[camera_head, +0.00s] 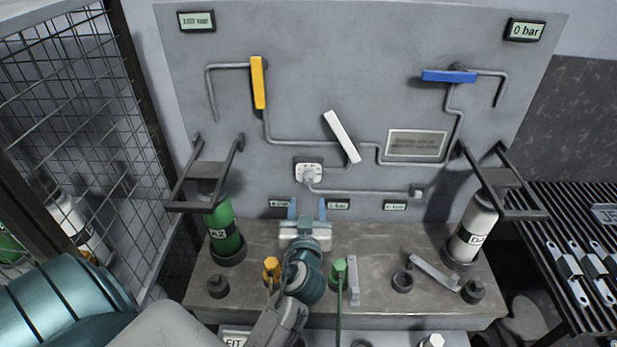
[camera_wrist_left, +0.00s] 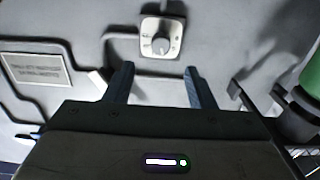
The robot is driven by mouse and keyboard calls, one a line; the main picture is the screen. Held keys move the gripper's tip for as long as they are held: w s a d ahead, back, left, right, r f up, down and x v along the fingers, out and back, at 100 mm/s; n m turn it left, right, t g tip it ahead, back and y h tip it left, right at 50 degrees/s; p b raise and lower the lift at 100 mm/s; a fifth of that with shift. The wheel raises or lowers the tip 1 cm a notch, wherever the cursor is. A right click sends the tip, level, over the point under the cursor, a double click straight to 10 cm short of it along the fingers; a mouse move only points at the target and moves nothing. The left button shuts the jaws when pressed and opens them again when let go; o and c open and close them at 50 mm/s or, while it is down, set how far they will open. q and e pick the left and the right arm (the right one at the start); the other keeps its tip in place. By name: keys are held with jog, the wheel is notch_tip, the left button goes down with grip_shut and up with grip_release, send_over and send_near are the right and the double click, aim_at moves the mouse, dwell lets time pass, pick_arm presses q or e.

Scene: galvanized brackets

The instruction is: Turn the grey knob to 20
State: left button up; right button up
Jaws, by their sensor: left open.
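The grey knob (camera_head: 309,175) sits on a small white dial plate on the upright panel, left of its middle. In the left wrist view the knob (camera_wrist_left: 160,45) is straight ahead, with a pointer on its face; the scale marks are too small to read. My left gripper (camera_head: 307,208) is just below the knob in the head view. Its two blue fingers are apart with nothing between them. In the wrist view the left gripper (camera_wrist_left: 158,69) has its fingertips just below the plate, one to each side, apparently not touching the knob. My right gripper is not in view.
A yellow lever (camera_head: 258,83), a white lever (camera_head: 342,137) and a blue lever (camera_head: 448,76) are on the panel. The right display (camera_head: 525,30) reads 0 bar. Wire mesh stands left.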

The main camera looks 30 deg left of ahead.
aim_at(308, 182)
pick_arm(q)
jog(key=p+x, duration=0.2)
jog(key=x, duration=0.5)
jog(key=shift+w+a+f+p, duration=0.15)
jog(key=shift+w+a+p, duration=0.05)
jog(key=shift+a+p, duration=0.1)
jog(key=shift+w+a+p, duration=0.3)
jog(key=shift+w, duration=0.35)
jog(key=shift+w+a, duration=0.1)
jog(key=c, duration=1)
